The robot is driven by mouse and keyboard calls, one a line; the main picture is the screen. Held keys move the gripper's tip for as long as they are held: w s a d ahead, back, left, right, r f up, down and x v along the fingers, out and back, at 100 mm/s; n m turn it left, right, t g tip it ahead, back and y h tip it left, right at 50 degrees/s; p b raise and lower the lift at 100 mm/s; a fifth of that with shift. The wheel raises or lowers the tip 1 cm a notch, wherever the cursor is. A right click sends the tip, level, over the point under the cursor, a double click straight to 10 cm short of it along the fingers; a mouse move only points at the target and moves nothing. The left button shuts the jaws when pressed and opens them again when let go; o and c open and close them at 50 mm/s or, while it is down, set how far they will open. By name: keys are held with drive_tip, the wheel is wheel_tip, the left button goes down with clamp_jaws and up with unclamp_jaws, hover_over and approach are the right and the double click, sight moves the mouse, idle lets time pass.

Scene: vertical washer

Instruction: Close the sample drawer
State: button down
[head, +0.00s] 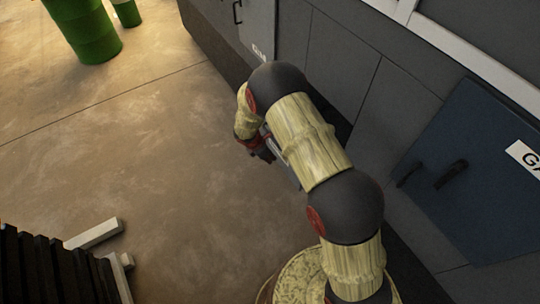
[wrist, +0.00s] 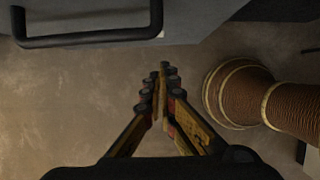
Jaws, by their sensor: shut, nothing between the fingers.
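In the wrist view, a grey front with a dark bar handle (wrist: 88,38) crosses the top left. It may be the sample drawer, but its sides and opening are out of frame. My gripper (wrist: 162,75) is shut and empty, its fingertips together just below and right of the handle in the picture, with no contact visible. In the head view, my gripper (head: 262,150) is low beside the grey machine, partly hidden by my arm. My arm also covers part of the machine front there, so I cannot tell how far the drawer is out.
In the head view, the grey machine wall (head: 365,95) runs along the right. It has a dark blue panel (head: 475,200) with dark handles. Green barrels (head: 85,25) stand at the top left. A dark slatted stack (head: 45,270) is at the bottom left. The floor between is clear.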

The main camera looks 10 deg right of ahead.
drive_tip(key=w+d+f+p, duration=0.1)
drive_tip(key=w+d+f, duration=0.1)
drive_tip(key=d+f, duration=0.3)
drive_tip(key=shift+d+f, duration=0.25)
drive_tip(key=shift+d, duration=0.2)
drive_tip(key=w+d, duration=0.3)
drive_tip(key=d, duration=0.8)
drive_tip(key=w+d+b, duration=0.1)
drive_tip(key=w+d, duration=0.3)
drive_tip(key=d, duration=0.8)
drive_tip(key=shift+w+d, duration=0.2)
drive_tip(key=shift+w, duration=0.05)
drive_tip(key=shift+r, duration=0.1)
